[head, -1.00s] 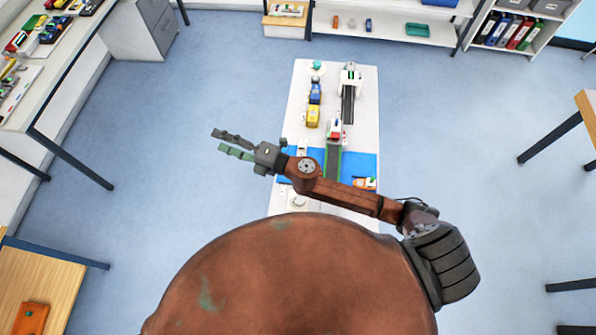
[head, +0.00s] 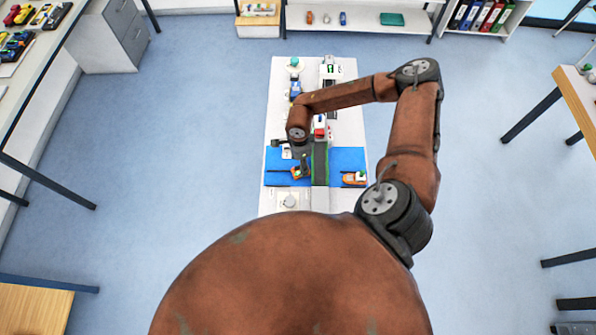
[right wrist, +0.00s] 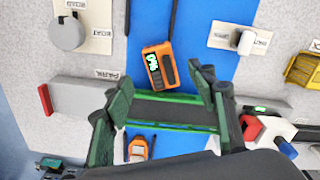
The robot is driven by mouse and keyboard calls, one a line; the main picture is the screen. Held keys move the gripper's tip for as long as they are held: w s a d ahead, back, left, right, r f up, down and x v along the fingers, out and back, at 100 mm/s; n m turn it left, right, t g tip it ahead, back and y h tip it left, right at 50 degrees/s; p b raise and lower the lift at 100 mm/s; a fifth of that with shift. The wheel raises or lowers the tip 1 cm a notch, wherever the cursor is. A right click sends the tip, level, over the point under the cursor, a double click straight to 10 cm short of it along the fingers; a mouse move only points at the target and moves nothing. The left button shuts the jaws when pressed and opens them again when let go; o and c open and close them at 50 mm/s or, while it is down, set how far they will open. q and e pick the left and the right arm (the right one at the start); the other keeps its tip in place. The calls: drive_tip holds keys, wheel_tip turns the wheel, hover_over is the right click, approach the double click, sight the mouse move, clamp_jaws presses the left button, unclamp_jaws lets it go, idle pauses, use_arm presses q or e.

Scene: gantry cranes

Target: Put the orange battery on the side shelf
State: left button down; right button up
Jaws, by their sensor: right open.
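The orange battery (head: 300,172), with a dark panel and green marks, lies on the blue strip left of the green-edged track in the head view. It shows whole and slightly tilted in the right wrist view (right wrist: 158,68). My right gripper (head: 290,152) is open over the table, close to the battery. In the right wrist view its fingers (right wrist: 163,84) are spread, with the battery just beyond their tips and nothing held. I cannot tell its height above the battery. A white shelf unit (head: 390,33) stands at the back; I cannot tell whether it is the side shelf. My left gripper is not in view.
The dark track (right wrist: 178,108) crosses the blue strip beside the battery. A small orange boat (head: 354,178) sits on its other side. A white label block (right wrist: 245,40) and a round grey piece (right wrist: 68,33) stand nearby. Open floor surrounds the narrow table (head: 345,100).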

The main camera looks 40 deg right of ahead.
sight(298, 171)
drive_tip(key=shift+w+a+f+p, duration=0.1)
drive_tip(key=shift+f+p, duration=0.15)
drive_tip(key=shift+f, duration=1.15)
drive_tip(key=shift+a+f+p, duration=0.1)
drive_tip(key=shift+f+p, duration=0.15)
drive_tip(key=shift+f, duration=1.1)
drive_tip(key=shift+c, duration=0.7)
clamp_jaws()
